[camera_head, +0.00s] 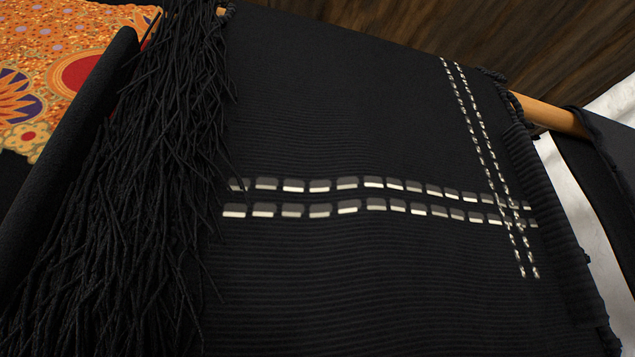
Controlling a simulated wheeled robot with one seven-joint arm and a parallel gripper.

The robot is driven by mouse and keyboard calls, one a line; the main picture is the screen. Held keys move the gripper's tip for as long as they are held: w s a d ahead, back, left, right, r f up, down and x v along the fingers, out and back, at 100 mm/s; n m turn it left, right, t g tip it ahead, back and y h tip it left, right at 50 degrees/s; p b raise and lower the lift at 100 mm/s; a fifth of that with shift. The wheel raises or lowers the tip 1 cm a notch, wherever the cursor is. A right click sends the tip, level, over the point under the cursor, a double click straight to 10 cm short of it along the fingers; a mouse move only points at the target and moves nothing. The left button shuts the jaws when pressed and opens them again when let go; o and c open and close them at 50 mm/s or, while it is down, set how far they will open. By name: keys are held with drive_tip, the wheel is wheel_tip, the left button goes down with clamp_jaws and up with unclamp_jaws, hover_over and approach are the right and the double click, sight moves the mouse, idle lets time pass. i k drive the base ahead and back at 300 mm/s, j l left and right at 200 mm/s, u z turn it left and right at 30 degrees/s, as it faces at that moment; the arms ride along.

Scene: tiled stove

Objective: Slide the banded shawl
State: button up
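A black ribbed shawl (370,110) hangs over a wooden rod and fills most of the head view. Two dashed cream bands run across its middle, and two thinner dashed bands run down its right side and cross them. A thick black fringe (150,190) hangs along the left of the shawl. The shawl's right edge looks rolled or folded. My gripper is not in view, so its state is hidden.
The wooden rod (550,114) shows bare at the right, between the shawl and another dark cloth (600,165). An orange patterned cloth (50,60) is at the upper left. Dark wood planks (480,35) are behind. A pale surface (585,190) shows at the right.

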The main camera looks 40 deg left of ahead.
sight(402, 204)
drive_tip(key=l+u, duration=0.1)
drive_tip(key=u, duration=0.35)
drive_tip(key=l+u, duration=0.1)
drive_tip(key=u, duration=0.35)
drive_tip(key=l+u, duration=0.15)
drive_tip(key=u, duration=0.3)
drive_tip(key=l+u, duration=0.1)
drive_tip(key=u, duration=0.35)
drive_tip(key=k+l+u, duration=0.15)
drive_tip(key=l, duration=0.15)
